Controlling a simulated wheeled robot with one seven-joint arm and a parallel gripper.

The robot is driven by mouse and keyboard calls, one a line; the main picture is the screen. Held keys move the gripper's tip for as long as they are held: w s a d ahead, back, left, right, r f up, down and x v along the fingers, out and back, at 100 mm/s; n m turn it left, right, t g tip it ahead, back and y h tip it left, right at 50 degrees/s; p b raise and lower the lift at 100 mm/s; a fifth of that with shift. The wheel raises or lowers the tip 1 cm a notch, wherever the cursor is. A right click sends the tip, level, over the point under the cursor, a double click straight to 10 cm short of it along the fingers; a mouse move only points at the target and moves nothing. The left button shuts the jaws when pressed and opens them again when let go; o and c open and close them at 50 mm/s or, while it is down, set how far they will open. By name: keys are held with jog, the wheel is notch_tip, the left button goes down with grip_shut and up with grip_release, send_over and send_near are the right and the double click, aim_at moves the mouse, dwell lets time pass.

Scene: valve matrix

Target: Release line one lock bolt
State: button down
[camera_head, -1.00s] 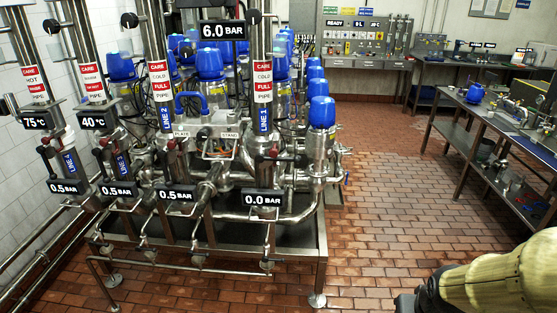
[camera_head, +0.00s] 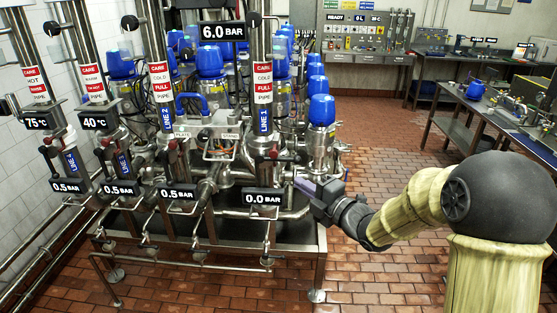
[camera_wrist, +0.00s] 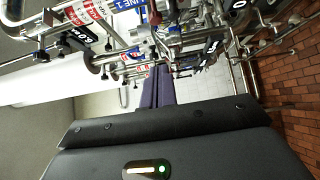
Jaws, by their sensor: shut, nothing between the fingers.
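The line one pipe, with its blue LINE 1 label (camera_head: 264,119), stands at the front right of the valve matrix in the head view. A black 0.0 BAR sign (camera_head: 263,198) hangs low on it. My gripper (camera_head: 303,185) is at the right front of the matrix, just right of this pipe. In the wrist view its purple fingers (camera_wrist: 157,88) are together and empty, pointing at the pipework. I cannot make out the lock bolt. I cannot tell whether the fingertips touch any pipe.
Blue-capped valves (camera_head: 322,111) stand closely packed behind and above my gripper. Steel pipes and the metal frame (camera_head: 322,250) are close around it. A workbench (camera_head: 505,122) with tools is at the right. The brick floor (camera_head: 385,160) between matrix and bench is clear.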

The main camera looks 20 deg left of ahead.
jog(key=p, duration=0.5)
send_near(270, 155)
jog(key=s+a, duration=0.2)
jog(key=a, duration=0.1)
jog(key=w, duration=0.1)
jog(key=w+a+p, duration=0.1)
jog(key=w, duration=0.1)
jog(key=w+a+p, duration=0.1)
jog(key=shift+w+a+f, duration=0.1)
jog(key=shift+w, duration=0.3)
jog(key=shift+w, duration=0.1)
